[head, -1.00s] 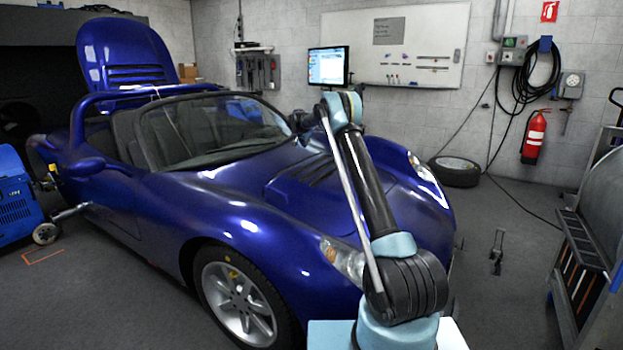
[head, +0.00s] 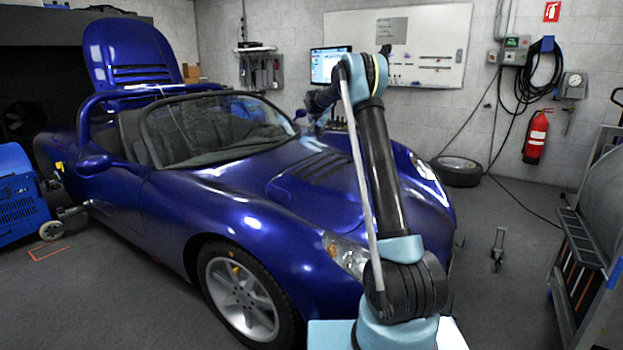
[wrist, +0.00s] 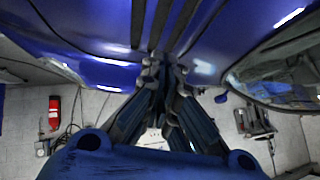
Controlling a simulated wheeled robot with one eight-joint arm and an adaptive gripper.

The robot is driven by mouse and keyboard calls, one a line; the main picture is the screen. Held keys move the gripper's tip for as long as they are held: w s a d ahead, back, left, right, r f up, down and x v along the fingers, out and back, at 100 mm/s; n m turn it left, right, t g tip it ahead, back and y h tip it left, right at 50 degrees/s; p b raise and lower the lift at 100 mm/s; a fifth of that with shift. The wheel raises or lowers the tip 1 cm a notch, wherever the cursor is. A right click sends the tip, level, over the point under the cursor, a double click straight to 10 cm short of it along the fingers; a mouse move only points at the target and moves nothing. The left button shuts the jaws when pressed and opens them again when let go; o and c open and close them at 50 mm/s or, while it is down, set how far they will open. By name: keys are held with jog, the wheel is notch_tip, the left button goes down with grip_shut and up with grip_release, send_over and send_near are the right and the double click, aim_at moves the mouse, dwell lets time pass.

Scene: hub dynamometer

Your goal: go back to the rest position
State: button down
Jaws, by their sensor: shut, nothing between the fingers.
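My gripper (wrist: 164,68) shows in the wrist view with its fingertips drawn together and nothing between them. In the head view my gripper (head: 317,128) is small and dark, at the end of the bent arm, in front of the far side of the blue car (head: 265,215). The car's vented bonnet fills the top of the wrist view, beyond the fingertips. I cannot tell how far the fingers are from the bonnet.
A blue machine (head: 20,205) stands at the left. A tyre (head: 457,171) lies by the back wall, near a fire extinguisher (head: 536,137). A rack (head: 585,250) stands at the right. Grey floor is open between car and rack, with a small stand (head: 498,248) on it.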

jog(key=s+d+r+n+g, duration=0.15)
jog(key=s+d, duration=0.25)
jog(key=s, duration=1)
jog(key=s+d+r+n+g, duration=0.15)
jog(key=s+d, duration=0.25)
jog(key=s, duration=1)
jog(key=s+d+r+n, duration=0.15)
jog(key=s+d, duration=0.35)
jog(key=s, duration=0.9)
jog(key=s+f+n+g, duration=0.1)
jog(key=s+f, duration=0.6)
jog(key=s, duration=0.5)
jog(key=s+d+f+n+g+y, duration=0.1)
jog(key=s+f, duration=0.6)
jog(key=s, duration=0.6)
jog(key=s+f+n+g, duration=0.1)
jog(key=s+f, duration=0.6)
jog(key=s, duration=0.5)
jog(key=shift+s+d+y, duration=0.3)
jog(key=shift+y, duration=0.1)
